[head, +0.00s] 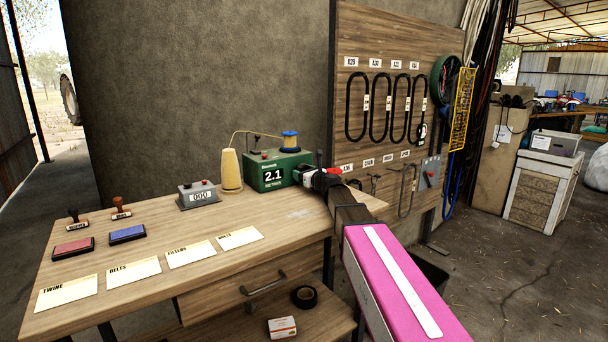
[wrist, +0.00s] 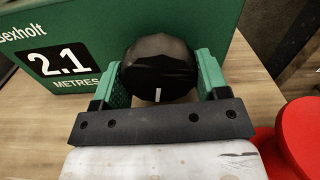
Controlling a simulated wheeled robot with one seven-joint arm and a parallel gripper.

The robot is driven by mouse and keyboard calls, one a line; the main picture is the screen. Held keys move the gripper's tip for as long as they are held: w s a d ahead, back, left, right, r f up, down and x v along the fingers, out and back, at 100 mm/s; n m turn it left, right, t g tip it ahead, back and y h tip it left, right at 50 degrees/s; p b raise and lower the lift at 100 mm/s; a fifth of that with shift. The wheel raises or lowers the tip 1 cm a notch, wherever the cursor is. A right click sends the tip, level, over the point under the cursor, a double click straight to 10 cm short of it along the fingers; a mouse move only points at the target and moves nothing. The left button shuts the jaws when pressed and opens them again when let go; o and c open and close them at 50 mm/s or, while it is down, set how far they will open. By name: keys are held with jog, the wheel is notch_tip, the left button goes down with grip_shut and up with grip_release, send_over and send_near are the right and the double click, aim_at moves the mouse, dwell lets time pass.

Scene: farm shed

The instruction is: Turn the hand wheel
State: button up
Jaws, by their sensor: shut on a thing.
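A green measuring box (head: 272,168) stands at the back right of the wooden bench, its display reading 2.1 metres. In the wrist view the box (wrist: 120,18) fills the upper left. A black faceted hand wheel (wrist: 158,68) with a short white mark near its lower edge sits at the box's face. My gripper (wrist: 160,80) has one green finger on each side of the wheel and is shut on it. In the head view my gripper (head: 310,177) is at the box's right end, and my arm hides the wheel.
On the bench (head: 215,288) are a yellow twine cone (head: 230,172), a grey counter (head: 198,194) reading 000, stamp pads and paper labels. A blue spool (head: 289,141) sits on the box. A red round thing (wrist: 300,135) is close at right.

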jog(key=o, duration=0.9)
jog(key=shift+s, duration=0.1)
jog(key=v, duration=1)
jog(key=shift+s+d, duration=0.25)
jog(key=shift+s, duration=0.05)
jog(key=shift+s+d, duration=0.1)
